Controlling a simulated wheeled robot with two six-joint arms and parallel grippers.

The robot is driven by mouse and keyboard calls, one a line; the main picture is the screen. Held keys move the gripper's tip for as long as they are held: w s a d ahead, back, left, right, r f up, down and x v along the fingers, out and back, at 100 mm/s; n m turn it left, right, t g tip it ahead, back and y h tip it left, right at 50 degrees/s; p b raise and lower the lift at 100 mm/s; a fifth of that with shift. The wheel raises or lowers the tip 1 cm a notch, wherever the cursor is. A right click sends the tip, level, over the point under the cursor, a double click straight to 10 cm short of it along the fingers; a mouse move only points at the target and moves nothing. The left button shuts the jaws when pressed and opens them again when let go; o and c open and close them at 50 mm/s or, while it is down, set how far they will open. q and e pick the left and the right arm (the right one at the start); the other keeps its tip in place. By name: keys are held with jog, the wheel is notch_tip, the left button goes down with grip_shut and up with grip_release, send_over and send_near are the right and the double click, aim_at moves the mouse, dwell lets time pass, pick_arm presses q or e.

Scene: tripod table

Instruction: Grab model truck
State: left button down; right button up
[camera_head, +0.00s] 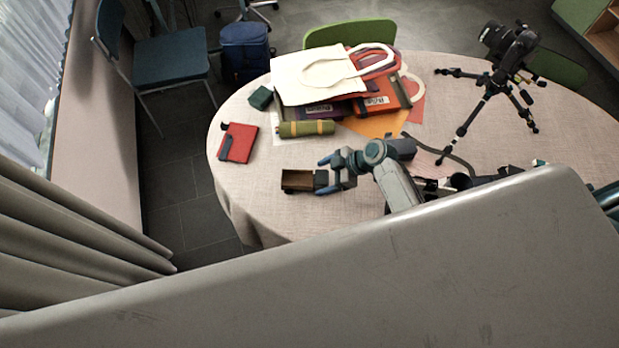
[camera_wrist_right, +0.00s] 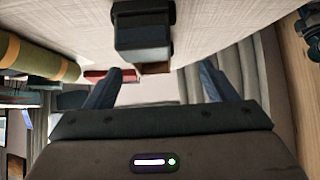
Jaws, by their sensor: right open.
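The model truck (camera_head: 303,181), with a brown open bed and a dark cab, stands on the round table's cloth near the front left edge. My right gripper (camera_head: 326,175) is open, with its blue fingertips at the truck's cab end. In the right wrist view the table appears at the top, and the truck's dark cab (camera_wrist_right: 143,32) faces the camera. The open fingers (camera_wrist_right: 160,74) show below it there, with nothing held between them. I cannot tell whether a finger touches the truck. My left gripper is not in view.
On the table (camera_head: 240,205) are a red notebook (camera_head: 239,143), a green box (camera_head: 261,97), an olive roll (camera_head: 306,129) and a cream tote bag (camera_head: 318,77) on folders. A camera tripod (camera_head: 491,88) stands at the right. Cloth left of the truck is clear.

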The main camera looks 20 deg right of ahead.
aim_at(303, 181)
jog(key=shift+w+a+f, duration=0.2)
jog(key=shift+a+f, duration=0.15)
jog(key=shift+f, duration=0.05)
jog(key=shift+w+a+f, duration=0.1)
jog(key=shift+w+f, duration=0.1)
jog(key=shift+f, duration=0.05)
jog(key=b+x, duration=0.1)
jog(key=x, duration=0.1)
jog(key=b+x, duration=0.2)
jog(key=x, duration=0.1)
jog(key=shift+w, duration=0.5)
jog(key=shift+c, duration=0.2)
jog(key=c, duration=1.1)
jog(key=shift+c, duration=0.6)
